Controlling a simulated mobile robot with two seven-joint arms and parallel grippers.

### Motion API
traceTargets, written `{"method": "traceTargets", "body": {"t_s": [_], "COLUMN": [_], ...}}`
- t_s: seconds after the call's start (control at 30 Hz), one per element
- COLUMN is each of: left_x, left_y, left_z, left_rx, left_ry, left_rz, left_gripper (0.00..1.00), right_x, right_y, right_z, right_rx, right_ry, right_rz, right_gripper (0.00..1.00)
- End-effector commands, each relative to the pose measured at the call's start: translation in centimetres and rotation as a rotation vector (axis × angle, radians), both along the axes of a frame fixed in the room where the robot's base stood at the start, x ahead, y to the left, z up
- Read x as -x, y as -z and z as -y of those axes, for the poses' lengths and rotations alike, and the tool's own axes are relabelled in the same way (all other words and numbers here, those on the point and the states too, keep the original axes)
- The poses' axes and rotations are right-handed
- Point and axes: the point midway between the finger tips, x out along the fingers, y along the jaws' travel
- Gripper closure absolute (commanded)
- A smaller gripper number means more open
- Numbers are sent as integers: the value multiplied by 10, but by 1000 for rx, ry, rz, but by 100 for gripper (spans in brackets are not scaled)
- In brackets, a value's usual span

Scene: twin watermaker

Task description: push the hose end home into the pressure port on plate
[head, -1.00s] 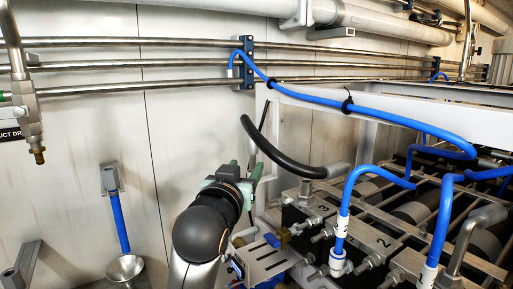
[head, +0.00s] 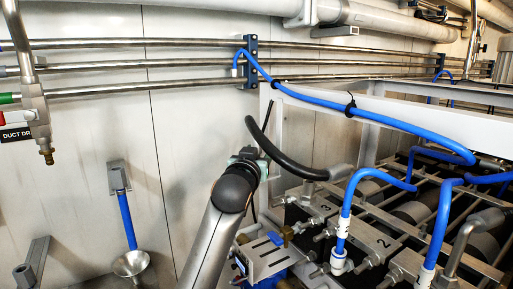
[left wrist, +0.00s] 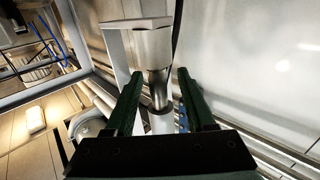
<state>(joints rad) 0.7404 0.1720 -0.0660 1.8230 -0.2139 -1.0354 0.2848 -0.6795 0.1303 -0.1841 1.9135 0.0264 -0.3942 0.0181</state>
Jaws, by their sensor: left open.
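A thick black hose (head: 278,158) curves from a grey fitting on the machine up to a free-looking end at the upper left. My left gripper (head: 246,153) is just below that end, partly hidden behind my own wrist. In the left wrist view the two dark green fingers (left wrist: 157,100) are open. A grey metal cylinder with a narrower shiny stem (left wrist: 157,85) shows between or beyond them; I cannot tell whether they touch it. A plate with slots (head: 272,262) and a brass fitting (head: 287,233) stands lower down; the pressure port is not clearly distinguishable. My right gripper is out of view.
Blue hoses (head: 390,115) cross the white frame beam (head: 420,118) and drop to the machine. Steel pipes (head: 140,64) run along the wall. Open wall lies between funnel and arm.

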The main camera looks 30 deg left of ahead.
Motion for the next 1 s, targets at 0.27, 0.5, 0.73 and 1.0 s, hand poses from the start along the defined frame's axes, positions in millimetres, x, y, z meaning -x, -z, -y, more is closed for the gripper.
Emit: {"method": "traceTargets", "body": {"t_s": [0.27,0.5,0.73,1.0], "left_x": [-4,-4,-4,-4], "left_y": [0,0,0,0], "left_z": [-1,-1,-1,-1], "left_rx": [0,0,-1,-1], "left_ry": [1,1,1,1], "left_rz": [1,1,0,0], "left_gripper": [45,69,94,100], "right_x": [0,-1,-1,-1], "right_y": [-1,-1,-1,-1], "right_z": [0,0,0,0], "right_rx": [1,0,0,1], "right_ry": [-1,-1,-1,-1], "right_rz": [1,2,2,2], "right_gripper": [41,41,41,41]}}
